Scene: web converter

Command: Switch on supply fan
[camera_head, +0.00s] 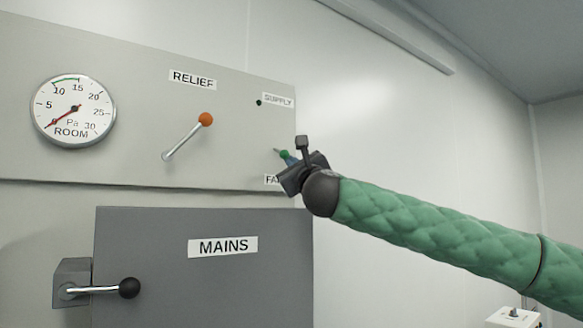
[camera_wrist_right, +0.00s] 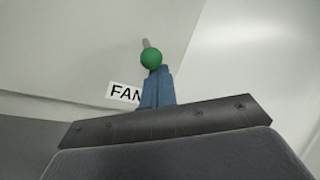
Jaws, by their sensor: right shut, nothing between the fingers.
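The supply fan switch is a short metal lever with a green ball knob (camera_head: 284,154) near the right edge of the grey panel. It also shows in the right wrist view (camera_wrist_right: 151,58), its thin stem rising above the ball. My right gripper (camera_head: 291,160) is at the knob. Its blue fingers (camera_wrist_right: 158,86) are shut, with their tips at the lower side of the ball; whether they touch it I cannot tell. The FAN label (camera_wrist_right: 124,93) is partly hidden by the fingers. A small dark green dot (camera_head: 259,102) sits beside the SUPPLY label (camera_head: 278,100). My left gripper is not in view.
A RELIEF lever with an orange knob (camera_head: 206,119) and a ROOM pressure gauge (camera_head: 74,110), needle near 0, are left on the panel. Below is a grey MAINS box (camera_head: 200,280) with a black-knobbed handle (camera_head: 129,288). A white box (camera_head: 512,318) stands lower right.

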